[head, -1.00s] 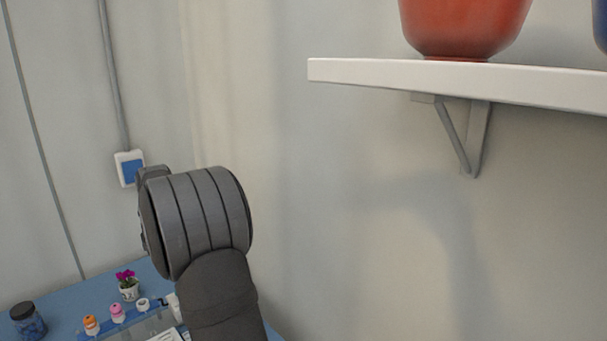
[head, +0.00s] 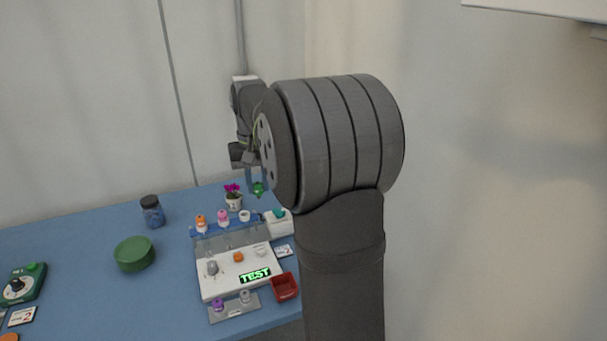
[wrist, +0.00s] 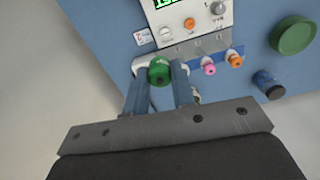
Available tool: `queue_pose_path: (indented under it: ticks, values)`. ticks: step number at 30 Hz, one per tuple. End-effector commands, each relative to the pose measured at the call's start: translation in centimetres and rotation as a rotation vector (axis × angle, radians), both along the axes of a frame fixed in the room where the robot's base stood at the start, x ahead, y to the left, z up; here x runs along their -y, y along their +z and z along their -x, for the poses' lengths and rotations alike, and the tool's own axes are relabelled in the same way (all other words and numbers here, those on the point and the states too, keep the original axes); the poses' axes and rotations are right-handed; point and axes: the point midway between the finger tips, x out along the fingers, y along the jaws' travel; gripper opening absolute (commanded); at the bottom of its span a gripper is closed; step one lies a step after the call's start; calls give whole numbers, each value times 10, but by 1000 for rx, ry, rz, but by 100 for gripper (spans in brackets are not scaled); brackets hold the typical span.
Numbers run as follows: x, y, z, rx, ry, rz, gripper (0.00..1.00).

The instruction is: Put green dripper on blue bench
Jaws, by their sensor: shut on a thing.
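My gripper (head: 256,182) is shut on the green dripper (head: 258,189). In the wrist view the green dripper (wrist: 159,72) sits between the two finger ends of my gripper (wrist: 161,80). In the head view it is held in the air above the back of the blue bench (head: 75,265), close to the potted flower. My arm hides part of the bench's right side. The blue bench top (wrist: 250,52) also shows in the wrist view.
A white tester (head: 240,270) reading TEST stands behind a rack with purple and grey drippers. Orange, pink and white drippers stand on a blue-topped rack (head: 230,228). A red bin (head: 285,288), green dish (head: 134,254) and blue jar (head: 152,212) are near.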

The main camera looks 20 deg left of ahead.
Motion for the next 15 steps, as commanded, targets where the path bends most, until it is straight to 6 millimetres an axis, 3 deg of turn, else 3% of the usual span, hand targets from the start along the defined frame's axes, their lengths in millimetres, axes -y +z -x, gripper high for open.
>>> queue_pose_path:
  ticks: [7,15]
  values:
    - [0,-8,-17,-2,132,1,2]
    - [2,-29,-59,-1,495,1,2]
